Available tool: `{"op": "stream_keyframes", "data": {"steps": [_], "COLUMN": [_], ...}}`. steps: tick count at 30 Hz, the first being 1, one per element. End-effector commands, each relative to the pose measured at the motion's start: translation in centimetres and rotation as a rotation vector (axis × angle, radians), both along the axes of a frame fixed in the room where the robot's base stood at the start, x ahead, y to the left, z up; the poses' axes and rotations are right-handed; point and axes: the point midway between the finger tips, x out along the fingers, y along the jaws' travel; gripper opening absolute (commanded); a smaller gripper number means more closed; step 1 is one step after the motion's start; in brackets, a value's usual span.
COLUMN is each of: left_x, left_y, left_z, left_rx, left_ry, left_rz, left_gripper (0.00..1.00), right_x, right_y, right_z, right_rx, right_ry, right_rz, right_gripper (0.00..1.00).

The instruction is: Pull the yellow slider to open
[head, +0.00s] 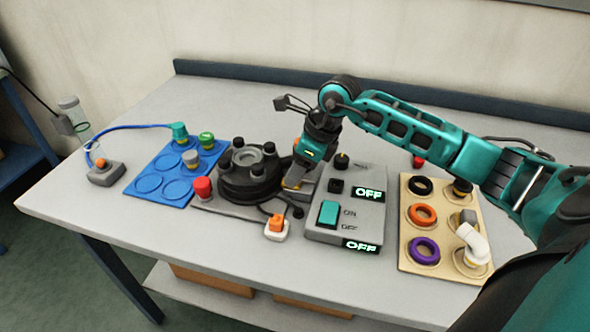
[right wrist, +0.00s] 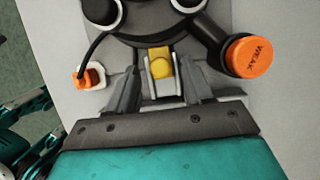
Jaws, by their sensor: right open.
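The yellow slider (right wrist: 160,62) sits in a light grey channel at the edge of a black round device (head: 245,178), seen in the right wrist view. My right gripper (right wrist: 159,76) is open, with one grey finger on each side of the slider's channel. I cannot tell whether the fingers touch it. In the head view, my right gripper (head: 293,186) reaches down at the right side of the black device and hides most of the slider area. My left gripper is not in view.
A grey switch panel (head: 345,222) reading OFF is right of the gripper. An orange switch (head: 276,226) lies in front. A blue tray (head: 160,186) and beige ring board (head: 414,258) flank these.

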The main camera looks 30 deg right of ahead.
Motion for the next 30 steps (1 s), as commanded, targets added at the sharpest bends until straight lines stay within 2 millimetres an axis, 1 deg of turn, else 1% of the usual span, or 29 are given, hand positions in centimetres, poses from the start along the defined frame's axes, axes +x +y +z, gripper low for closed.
{"op": "stream_keyframes", "data": {"steps": [1,5,14,27,30], "left_x": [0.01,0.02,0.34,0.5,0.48], "left_y": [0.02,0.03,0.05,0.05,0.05], "left_z": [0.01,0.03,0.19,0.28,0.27], "left_rx": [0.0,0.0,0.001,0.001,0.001], "left_ry": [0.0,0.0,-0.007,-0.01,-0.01], "left_rz": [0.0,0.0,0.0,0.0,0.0], "left_gripper": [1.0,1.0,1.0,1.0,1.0], "right_x": [0.15,0.35,0.39,0.38,0.38], "right_y": [0.18,0.34,0.37,0.35,0.35], "right_z": [-0.52,-1.18,-1.33,-1.29,-1.29], "right_rx": [0.001,0.0,0.0,0.0,0.0], "right_ry": [0.002,0.0,0.0,0.0,0.0], "right_rz": [0.0,0.0,0.0,0.0,0.0], "right_gripper": [0.51,0.51,0.5,0.08,0.0]}}
